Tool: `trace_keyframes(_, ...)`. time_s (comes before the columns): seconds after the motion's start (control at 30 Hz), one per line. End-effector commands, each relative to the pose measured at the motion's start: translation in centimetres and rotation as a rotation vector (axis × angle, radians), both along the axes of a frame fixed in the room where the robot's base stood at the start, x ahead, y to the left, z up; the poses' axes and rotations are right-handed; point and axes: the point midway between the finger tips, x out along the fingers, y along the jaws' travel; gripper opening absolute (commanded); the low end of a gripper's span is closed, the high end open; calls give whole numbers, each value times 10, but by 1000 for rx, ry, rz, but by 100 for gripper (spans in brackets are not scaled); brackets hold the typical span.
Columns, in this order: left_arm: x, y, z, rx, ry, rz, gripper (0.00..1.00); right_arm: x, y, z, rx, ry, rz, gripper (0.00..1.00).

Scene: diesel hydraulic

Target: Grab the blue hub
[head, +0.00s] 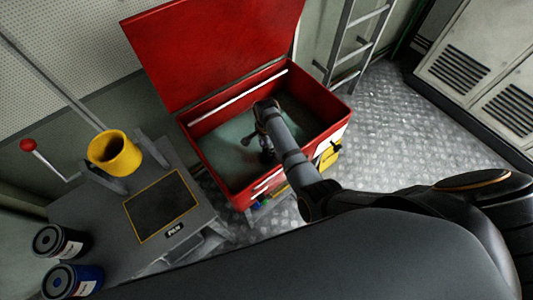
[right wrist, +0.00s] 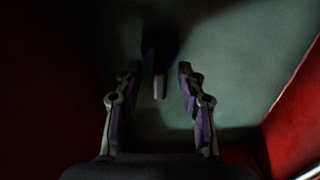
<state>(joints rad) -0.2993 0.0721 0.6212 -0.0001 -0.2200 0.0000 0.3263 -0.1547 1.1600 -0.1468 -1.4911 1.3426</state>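My right gripper (head: 262,150) reaches down into the open red toolbox (head: 331,106), over its grey-green floor. In the right wrist view its two fingers (right wrist: 160,80) stand apart, open and empty. A dark blue object (right wrist: 159,46), likely the blue hub, lies on the floor just beyond the fingertips, roughly centred between them. A pale grey stem on it points back toward the gripper. It is in deep shadow, so its shape is unclear. In the head view I cannot make it out behind my arm. My left gripper is not in view.
The raised red lid (head: 215,50) stands behind the toolbox. Red side walls flank the gripper. A grey bench (head: 100,215) at left carries a yellow cup-shaped part (head: 115,153), with two cans (head: 72,281) near it. A ladder (head: 357,45) stands behind right.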

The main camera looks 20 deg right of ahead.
Motion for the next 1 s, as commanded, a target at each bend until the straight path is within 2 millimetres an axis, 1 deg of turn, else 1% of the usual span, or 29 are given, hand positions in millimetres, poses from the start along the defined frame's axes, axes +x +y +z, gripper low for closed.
trace_keyframes(0.1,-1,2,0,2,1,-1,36,0,0,-6,0,0,-1,40)
trace_keyframes(0.27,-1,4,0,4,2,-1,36,0,0,-6,0,-1,-1,40)
trace_keyframes(0.57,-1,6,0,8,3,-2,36,0,0,-6,0,0,0,0)
trace_keyframes(1.0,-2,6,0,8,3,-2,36,1,0,-5,0,-2,-1,0)
